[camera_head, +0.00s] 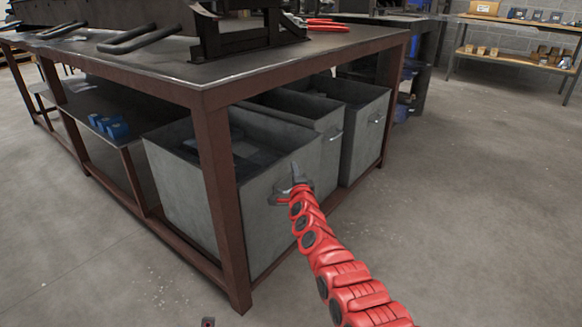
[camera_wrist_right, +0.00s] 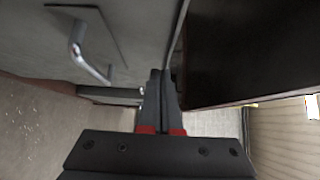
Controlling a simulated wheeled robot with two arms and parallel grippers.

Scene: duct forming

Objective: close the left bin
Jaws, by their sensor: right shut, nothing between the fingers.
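The left bin (camera_head: 270,215) is a grey, open-topped metal bin under the near corner of the workbench, with dark contents inside. My right gripper (camera_head: 297,178), on a red-sleeved arm, is at its front face, near the upper right part. The gripper covers part of the handle area there. In the right wrist view, my right gripper's fingers (camera_wrist_right: 163,90) are together and empty. A bar handle (camera_wrist_right: 88,50) on a grey panel (camera_wrist_right: 40,30) lies to their left, apart from them. Whether the fingertips touch the panel I cannot tell.
A middle bin (camera_head: 330,128) and a right bin (camera_head: 366,130) stand beside it under the workbench (camera_head: 290,70). A rust-brown bench leg (camera_head: 222,200) stands at the near corner. Blue items (camera_head: 110,125) sit on a shelf at left. The floor at right is clear.

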